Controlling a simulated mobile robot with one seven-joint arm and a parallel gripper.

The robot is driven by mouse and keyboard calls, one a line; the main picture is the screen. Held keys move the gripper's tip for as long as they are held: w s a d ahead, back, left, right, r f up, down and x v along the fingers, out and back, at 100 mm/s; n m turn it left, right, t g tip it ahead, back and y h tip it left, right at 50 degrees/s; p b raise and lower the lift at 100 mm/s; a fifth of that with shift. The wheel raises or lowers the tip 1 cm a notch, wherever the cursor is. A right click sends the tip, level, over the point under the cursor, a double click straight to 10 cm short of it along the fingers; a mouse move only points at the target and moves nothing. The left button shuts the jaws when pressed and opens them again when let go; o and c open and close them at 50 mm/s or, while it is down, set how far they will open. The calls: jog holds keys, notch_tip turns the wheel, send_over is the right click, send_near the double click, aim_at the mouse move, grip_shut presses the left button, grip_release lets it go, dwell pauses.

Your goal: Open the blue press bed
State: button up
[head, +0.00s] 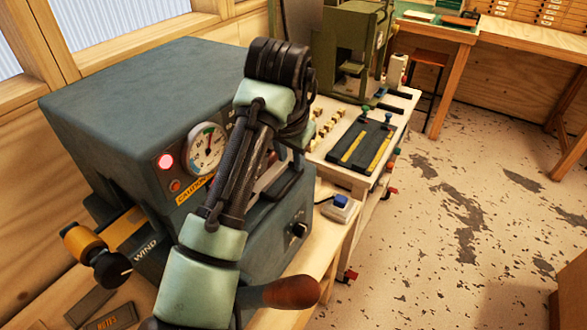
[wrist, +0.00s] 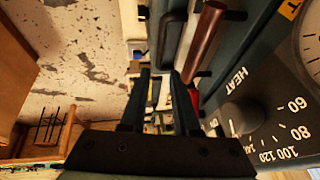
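The blue-grey press (head: 130,95) stands at the left in the head view, with a round gauge and a lit red lamp on its front. My arm crosses in front of it and hides much of its front, including most of the bed area. A dark bar handle (head: 286,188) shows beside my arm, low on the front. In the wrist view a red-brown bar (wrist: 203,38) and a dark handle (wrist: 172,35) stick out from the press face. My gripper (wrist: 160,76) is open and empty, its fingertips apart, below the handles in that picture. I cannot tell whether it touches anything.
A heat dial (wrist: 240,115) is close on the right in the wrist view. A wooden lever grip (head: 291,292) and a small box with a blue top (head: 341,208) are near the bench edge. A green press (head: 350,45) stands behind. The floor (head: 470,200) at right is clear.

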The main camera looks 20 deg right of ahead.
aim_at(294, 178)
jog(key=p+x, duration=0.1)
jog(key=x, duration=0.7)
jog(key=shift+w+d+f, duration=0.1)
jog(key=shift+d+f, duration=0.05)
jog(key=shift+f, duration=0.2)
grip_shut()
dwell(1.0)
